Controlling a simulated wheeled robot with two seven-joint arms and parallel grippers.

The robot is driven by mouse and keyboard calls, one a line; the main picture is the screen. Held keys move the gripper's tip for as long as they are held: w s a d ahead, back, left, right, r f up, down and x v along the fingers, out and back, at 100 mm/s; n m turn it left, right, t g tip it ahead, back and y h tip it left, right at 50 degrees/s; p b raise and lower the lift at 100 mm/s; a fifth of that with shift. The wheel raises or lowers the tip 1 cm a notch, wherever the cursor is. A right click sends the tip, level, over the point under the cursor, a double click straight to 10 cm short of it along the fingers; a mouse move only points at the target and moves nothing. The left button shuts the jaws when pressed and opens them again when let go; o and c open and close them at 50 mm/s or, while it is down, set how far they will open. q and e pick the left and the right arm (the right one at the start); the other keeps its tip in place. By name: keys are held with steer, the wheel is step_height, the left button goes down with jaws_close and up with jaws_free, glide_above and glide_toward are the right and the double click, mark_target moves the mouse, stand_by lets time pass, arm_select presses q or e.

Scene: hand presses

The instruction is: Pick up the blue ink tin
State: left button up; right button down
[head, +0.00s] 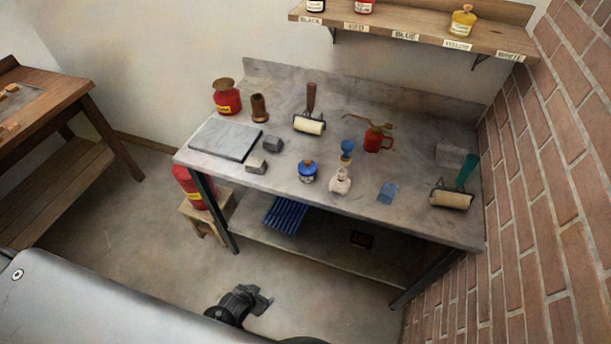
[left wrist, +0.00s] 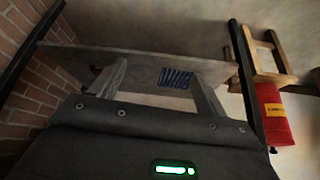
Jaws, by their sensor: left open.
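The blue ink tin (head: 307,171) stands upright on the grey metal workbench (head: 330,108), near its front edge. My left gripper (head: 260,299) is low in front of the bench, over the floor, well apart from the tin. In the left wrist view, its two fingers (left wrist: 162,88) are spread with nothing between them. That view looks in below the bench top, and the tin does not show there. My right gripper is not in view.
A blue rack (head: 285,214) sits below. The wall shelf (head: 430,32) is bare above its BLUE label.

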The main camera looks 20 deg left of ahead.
arm_select(q)
steer(key=w+d+r+t+b, duration=0.15)
steer(key=w+r+t, duration=0.25)
steer(key=w+r, duration=0.9)
steer(key=t+h+b, duration=0.1)
steer(key=t+h, duration=0.2)
steer(key=t, duration=0.2)
glide_toward(304, 171)
steer(key=w, duration=0.2)
steer(key=shift+m, duration=0.4)
steer(key=x, duration=0.5)
steer(key=shift+d+f, duration=0.25)
steer(key=shift+f, duration=0.1)
steer(key=shift+w+d+p, duration=0.15)
steer(key=shift+w+p, duration=0.25)
steer(key=shift+p, duration=0.15)
steer(key=p+x, duration=0.1)
steer(key=x, duration=0.3)
steer(key=shift+w, duration=0.1)
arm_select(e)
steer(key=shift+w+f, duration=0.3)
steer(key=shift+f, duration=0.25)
arm_select(q)
steer(key=c, duration=1.2)
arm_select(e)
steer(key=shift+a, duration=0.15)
